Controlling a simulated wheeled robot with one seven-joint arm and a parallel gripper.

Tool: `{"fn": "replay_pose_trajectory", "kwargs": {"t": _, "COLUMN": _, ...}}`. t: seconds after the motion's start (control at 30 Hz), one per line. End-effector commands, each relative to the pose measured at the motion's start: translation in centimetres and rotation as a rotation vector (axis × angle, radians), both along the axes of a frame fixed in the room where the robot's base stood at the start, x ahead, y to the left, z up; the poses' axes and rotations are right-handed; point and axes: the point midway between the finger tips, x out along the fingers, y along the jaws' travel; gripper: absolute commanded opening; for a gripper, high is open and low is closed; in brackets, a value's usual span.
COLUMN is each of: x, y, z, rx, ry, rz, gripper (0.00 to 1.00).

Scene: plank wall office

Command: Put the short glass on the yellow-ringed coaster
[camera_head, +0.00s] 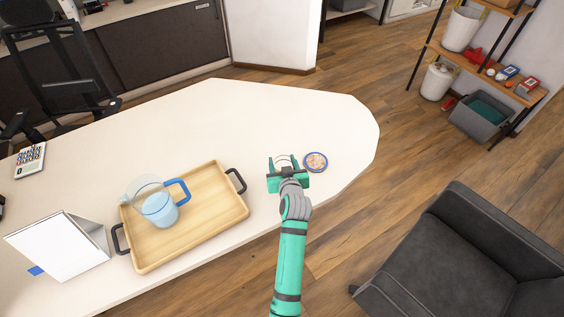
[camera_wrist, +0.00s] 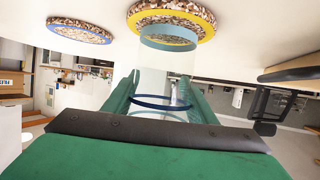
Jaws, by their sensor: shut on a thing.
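My gripper (camera_head: 285,168) is shut on a clear short glass (camera_wrist: 165,75) over the right part of the table. In the wrist view the glass stands between my two fingers and shows a dark blue band and a teal band at its far end. The yellow-ringed coaster (camera_wrist: 205,22), speckled brown, lies at that far end, and the glass's teal band overlaps it in the picture. I cannot tell whether they touch. In the head view my gripper hides this coaster and most of the glass.
A blue-ringed coaster (camera_head: 316,162) lies just right of my gripper; it also shows in the wrist view (camera_wrist: 80,30). A wooden tray (camera_head: 215,225) with a blue-handled pitcher (camera_head: 158,205) stands to the left. The table (camera_head: 240,115) is clear behind.

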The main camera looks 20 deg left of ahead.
Motion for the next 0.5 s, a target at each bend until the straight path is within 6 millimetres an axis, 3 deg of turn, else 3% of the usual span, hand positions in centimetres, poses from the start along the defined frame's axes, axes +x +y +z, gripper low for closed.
{"fn": "replay_pose_trajectory", "kwargs": {"t": 0.33, "x": 0.00, "y": 0.02, "z": -0.27, "rx": 0.000, "ry": -0.001, "rz": 0.000, "gripper": 0.24}}
{"fn": "replay_pose_trajectory", "kwargs": {"t": 0.37, "x": -0.02, "y": 0.02, "z": -0.28, "rx": 0.000, "ry": 0.000, "rz": 0.001, "gripper": 0.59}}
{"fn": "replay_pose_trajectory", "kwargs": {"t": 0.4, "x": -0.02, "y": 0.02, "z": -0.26, "rx": 0.000, "ry": 0.000, "rz": 0.001, "gripper": 0.68}}
{"fn": "replay_pose_trajectory", "kwargs": {"t": 0.5, "x": -0.02, "y": 0.02, "z": -0.25, "rx": 0.000, "ry": 0.000, "rz": 0.001, "gripper": 0.70}}
